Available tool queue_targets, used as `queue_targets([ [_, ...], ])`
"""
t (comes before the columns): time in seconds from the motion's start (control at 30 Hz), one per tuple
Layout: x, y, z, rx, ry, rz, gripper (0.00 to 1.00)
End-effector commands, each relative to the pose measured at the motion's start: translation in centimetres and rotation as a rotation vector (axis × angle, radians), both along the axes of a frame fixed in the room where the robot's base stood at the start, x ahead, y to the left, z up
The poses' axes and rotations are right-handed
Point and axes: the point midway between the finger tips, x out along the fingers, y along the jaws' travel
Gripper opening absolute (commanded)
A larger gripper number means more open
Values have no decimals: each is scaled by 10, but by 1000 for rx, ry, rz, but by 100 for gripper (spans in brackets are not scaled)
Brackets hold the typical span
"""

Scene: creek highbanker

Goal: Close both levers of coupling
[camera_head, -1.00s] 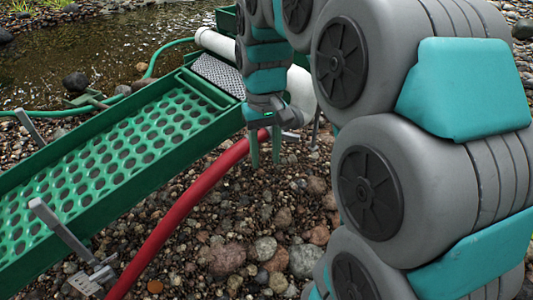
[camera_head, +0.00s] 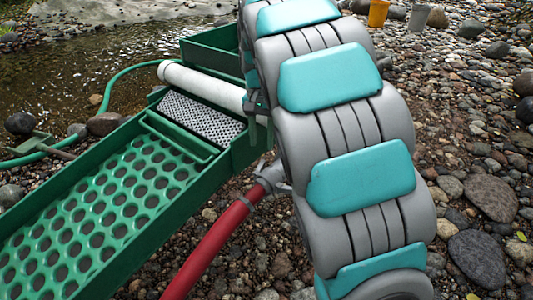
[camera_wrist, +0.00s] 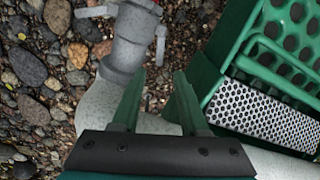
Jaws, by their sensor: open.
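The grey metal coupling (camera_head: 270,176) sits at the upper end of the red hose (camera_head: 215,245), partly behind my arm in the head view. In the wrist view the coupling (camera_wrist: 132,40) lies above and left of my fingertips. One lever (camera_wrist: 97,12) sticks out to its left. Another lever (camera_wrist: 161,42) shows at its right side, apart from the body. How far each lever is swung is hard to tell. My gripper (camera_wrist: 163,78) is open and empty, its two green fingers over the white pipe, apart from the coupling. In the head view my arm mostly hides it.
The green sluice with its perforated tray (camera_head: 95,215) and grey punched plate (camera_head: 200,118) stands left of my arm. A white pipe (camera_head: 205,85) crosses its upper end. Stony ground (camera_head: 470,150) lies right, with orange and grey buckets (camera_head: 378,13) far back.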

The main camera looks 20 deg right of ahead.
Motion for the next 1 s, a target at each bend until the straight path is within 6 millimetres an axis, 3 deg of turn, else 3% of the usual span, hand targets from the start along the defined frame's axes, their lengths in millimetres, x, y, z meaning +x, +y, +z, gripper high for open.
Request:
queue_targets([
  [0.4,-2,0,-60,1,7,1,44],
  [0.77,-1,0,-69,1,3,2,44],
  [1.0,-1,0,-69,1,3,2,17],
])
